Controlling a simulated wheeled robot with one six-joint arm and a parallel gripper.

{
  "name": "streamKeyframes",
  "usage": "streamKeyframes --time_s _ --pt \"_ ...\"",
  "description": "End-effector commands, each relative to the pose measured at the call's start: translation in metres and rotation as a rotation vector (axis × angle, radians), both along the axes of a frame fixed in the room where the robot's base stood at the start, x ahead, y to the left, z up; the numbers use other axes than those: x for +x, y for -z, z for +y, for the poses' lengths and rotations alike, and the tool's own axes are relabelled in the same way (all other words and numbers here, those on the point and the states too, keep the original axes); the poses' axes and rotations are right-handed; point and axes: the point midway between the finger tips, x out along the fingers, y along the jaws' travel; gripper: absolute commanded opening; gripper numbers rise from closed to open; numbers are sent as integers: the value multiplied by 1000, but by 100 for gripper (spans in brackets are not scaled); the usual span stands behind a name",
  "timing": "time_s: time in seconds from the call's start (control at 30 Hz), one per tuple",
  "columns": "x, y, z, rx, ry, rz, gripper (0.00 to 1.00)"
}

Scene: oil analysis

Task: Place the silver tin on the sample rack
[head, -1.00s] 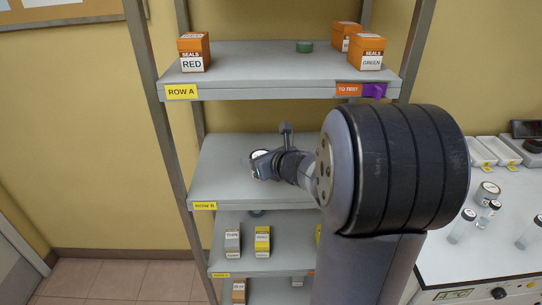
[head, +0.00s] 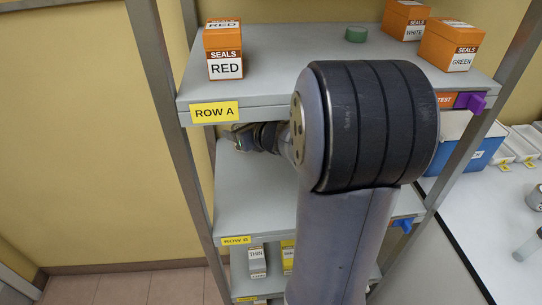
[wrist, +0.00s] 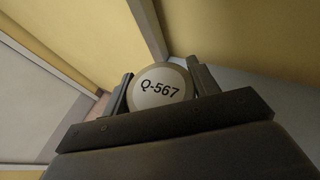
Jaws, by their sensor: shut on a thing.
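In the wrist view, a round silver tin (wrist: 160,86) with a pale lid marked Q-567 sits between the two fingers of my gripper (wrist: 161,90). My gripper is shut on it. In the head view, my gripper (head: 240,138) is small and partly hidden by my arm, near the left post, below the ROW A shelf (head: 290,75) and over the back left of the ROW B shelf (head: 255,195). The tin is hard to make out there. No separate sample rack is clearly identifiable; a grey shelf unit fills the middle.
ROW A holds orange SEALS boxes, RED (head: 225,50) at left, WHITE (head: 405,20) and GREEN (head: 452,45) at right, and a green round item (head: 356,34). Its middle is clear. Small boxes (head: 257,262) stand below ROW B. A white bench (head: 470,220) with a blue bin (head: 455,150) is at right.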

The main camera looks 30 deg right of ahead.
Motion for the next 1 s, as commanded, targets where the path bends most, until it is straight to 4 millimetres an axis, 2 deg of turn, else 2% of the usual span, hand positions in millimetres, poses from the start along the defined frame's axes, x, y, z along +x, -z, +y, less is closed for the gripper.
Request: streamKeyframes --time_s 0.03,0.1,0.33,0.5,1.0 --pt "0 16 0 3 2 5 31" --pt "0 28 0 3 1 5 31" --pt "0 51 0 2 0 1 31" --pt "0 76 0 4 0 4 31" --pt "0 85 0 -1 0 -1 31"
